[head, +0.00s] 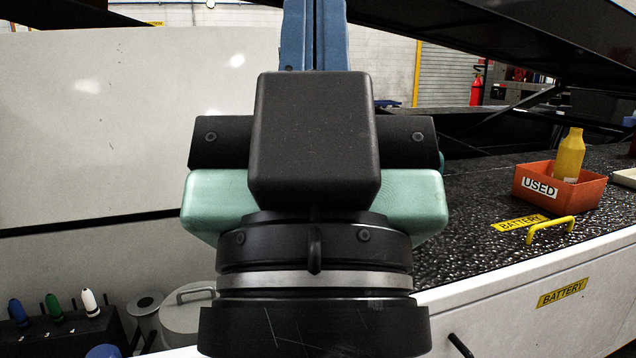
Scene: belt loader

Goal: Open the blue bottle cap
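My gripper (315,35) fills the middle of the head view, its teal hand low and its two blue-grey fingers pointing up. The fingers lie close together and look shut. Their tips are beyond the top edge, so whether anything is between them is hidden. A rounded blue object (104,351) shows at the bottom left edge, mostly cut off. It may be the blue bottle cap, but I cannot tell. A small blue piece with a dark tip (18,312) stands on a black block (65,335). My gripper is apart from both, to their right.
Green (53,308) and white (89,302) pieces stand beside the small blue one. Grey canisters (187,320) are right of them. An orange USED bin (590,192) holds a yellow bottle (570,155) on the dark deck (470,215). A yellow handle (550,229) stands in front.

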